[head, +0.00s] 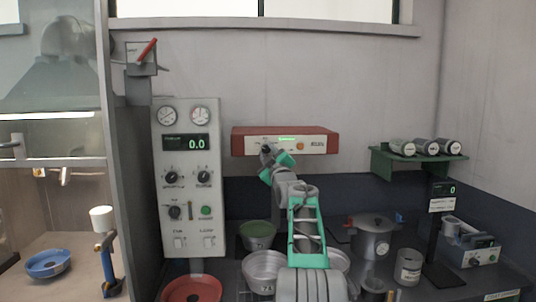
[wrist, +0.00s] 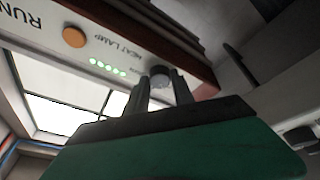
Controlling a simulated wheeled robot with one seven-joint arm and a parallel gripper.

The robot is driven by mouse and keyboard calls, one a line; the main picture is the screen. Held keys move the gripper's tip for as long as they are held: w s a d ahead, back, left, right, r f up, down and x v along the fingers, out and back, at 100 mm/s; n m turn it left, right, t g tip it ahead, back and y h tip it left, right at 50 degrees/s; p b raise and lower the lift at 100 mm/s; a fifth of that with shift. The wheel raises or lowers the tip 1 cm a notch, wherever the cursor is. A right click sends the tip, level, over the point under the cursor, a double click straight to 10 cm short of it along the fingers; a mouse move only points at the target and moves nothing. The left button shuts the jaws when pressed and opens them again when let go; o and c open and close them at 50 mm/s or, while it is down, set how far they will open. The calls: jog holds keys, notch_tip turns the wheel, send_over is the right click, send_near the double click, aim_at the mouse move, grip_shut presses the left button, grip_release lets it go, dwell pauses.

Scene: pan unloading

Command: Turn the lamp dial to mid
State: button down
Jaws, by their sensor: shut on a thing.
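The heat lamp (head: 245,144) is a red box with a pale front panel, fixed on the back wall in the head view. Its panel (wrist: 112,50) appears upside down in the wrist view, with "HEAT LAMP" lettering and a row of lit green lights. The lamp dial (wrist: 160,75) is a small round grey knob near the panel's end. My gripper (head: 267,151) reaches up to the left part of the panel. In the wrist view its two fingers (wrist: 161,88) are shut on the dial, one on either side. The dial's pointer and setting are not readable.
An orange button (head: 299,146) is on the same panel, right of my gripper. A tall control panel (head: 187,215) with knobs stands to the left. Pans and a lidded pot (head: 372,243) stand on the counter below. A green shelf (head: 385,160) with canisters is at the right.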

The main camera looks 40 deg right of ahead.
jog(key=shift+m, duration=0.3)
jog(key=shift+a+f+m+h+b, duration=0.15)
jog(key=shift+m+h+b, duration=0.45)
jog(key=shift+m+b, duration=0.45)
jog(key=m+h+b, duration=0.1)
jog(key=m, duration=0.2)
jog(key=shift+w+m+g, duration=0.15)
jog(key=shift+m+g, duration=0.1)
jog(key=shift+g, duration=0.15)
jog(key=m, duration=0.2)
jog(key=m+g+h, duration=0.1)
jog(key=m, duration=0.1)
jog(key=m+h+b, duration=0.1)
jog(key=m, duration=0.1)
jog(key=shift+a+r+g, duration=0.2)
jog(key=shift+r+g, duration=0.05)
jog(key=shift+g, duration=0.05)
jog(key=shift+m+g+h, duration=0.6)
jog(key=shift+m+h, duration=0.1)
jog(key=shift+m, duration=1.1)
jog(key=shift+r, duration=0.1)
jog(key=c, duration=1.1)
grip_release()
jog(key=shift+w, duration=0.1)
